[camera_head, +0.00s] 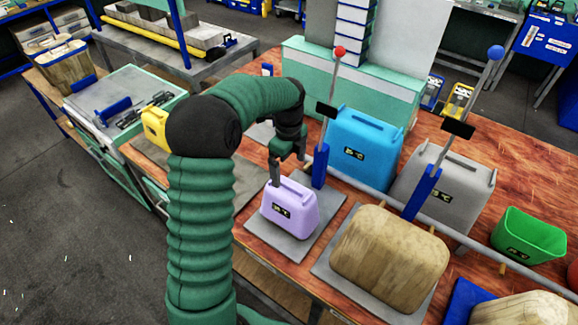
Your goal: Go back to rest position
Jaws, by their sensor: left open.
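My left arm, with a green ribbed sleeve, comes up from the bottom left and bends over the bench. My left gripper (288,168) points down with its jaws open. It is just above and behind the purple canister (289,210); one finger overlaps the canister's top edge in the picture, and I cannot tell whether they touch. The canister stands upright on a grey plate (323,238). My right gripper is not in view.
Two press levers, one with a red knob (339,51) and one with a blue knob (495,53), rise near the arm. A blue canister (362,145), a grey canister (470,185), a wooden block (390,258) and a green bin (527,238) crowd the bench.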

